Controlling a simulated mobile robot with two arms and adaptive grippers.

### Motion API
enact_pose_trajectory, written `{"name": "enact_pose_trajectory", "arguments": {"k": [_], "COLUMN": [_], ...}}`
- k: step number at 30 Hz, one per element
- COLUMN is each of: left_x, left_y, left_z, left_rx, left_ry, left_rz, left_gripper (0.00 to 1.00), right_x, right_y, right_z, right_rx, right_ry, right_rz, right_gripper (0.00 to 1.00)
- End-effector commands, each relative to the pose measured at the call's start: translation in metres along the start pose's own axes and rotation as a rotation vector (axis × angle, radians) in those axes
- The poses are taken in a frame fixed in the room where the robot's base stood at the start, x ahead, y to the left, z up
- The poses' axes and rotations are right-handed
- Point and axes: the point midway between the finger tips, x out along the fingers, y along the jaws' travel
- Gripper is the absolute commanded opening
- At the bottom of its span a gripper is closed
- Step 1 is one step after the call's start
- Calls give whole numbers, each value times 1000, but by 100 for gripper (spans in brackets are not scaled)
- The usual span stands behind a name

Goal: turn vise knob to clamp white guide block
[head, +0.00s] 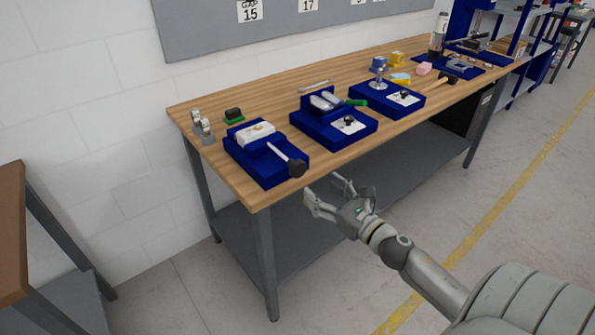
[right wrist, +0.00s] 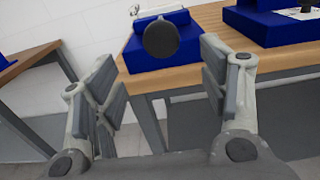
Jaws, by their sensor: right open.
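The vise knob (head: 297,168) is a dark round knob on a light rod at the front of the nearest blue vise base (head: 262,177). The white guide block (head: 255,134) lies on that base behind the rod. In the right wrist view the knob (right wrist: 161,39) faces me, and the white block (right wrist: 160,16) shows partly behind it. My right gripper (head: 328,193) is open and empty in front of the table edge, apart from the knob. The knob appears between and beyond its fingertips (right wrist: 163,80) in the wrist view. My left gripper is not in view.
The wooden workbench (head: 222,168) carries more blue fixtures (head: 318,131) to the right. A green-and-black block (head: 234,115) and small metal cylinders (head: 202,128) stand at the left end. Another brown table (head: 12,235) is at far left. The floor in front is clear.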

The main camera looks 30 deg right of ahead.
Motion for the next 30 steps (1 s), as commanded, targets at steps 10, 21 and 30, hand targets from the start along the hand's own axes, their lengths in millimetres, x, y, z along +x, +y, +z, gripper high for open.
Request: {"name": "enact_pose_trajectory", "arguments": {"k": [10,21,30], "left_x": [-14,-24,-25], "left_y": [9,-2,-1], "left_z": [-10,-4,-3], "left_rx": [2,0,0], "left_ry": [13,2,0], "left_rz": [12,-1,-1], "left_gripper": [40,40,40], "right_x": [46,96,106], "right_y": [0,0,1], "right_z": [5,3,1], "right_rx": [-3,-1,-1], "right_ry": [-5,-2,-1], "right_rz": [0,-1,1], "right_gripper": [68,68,68]}}
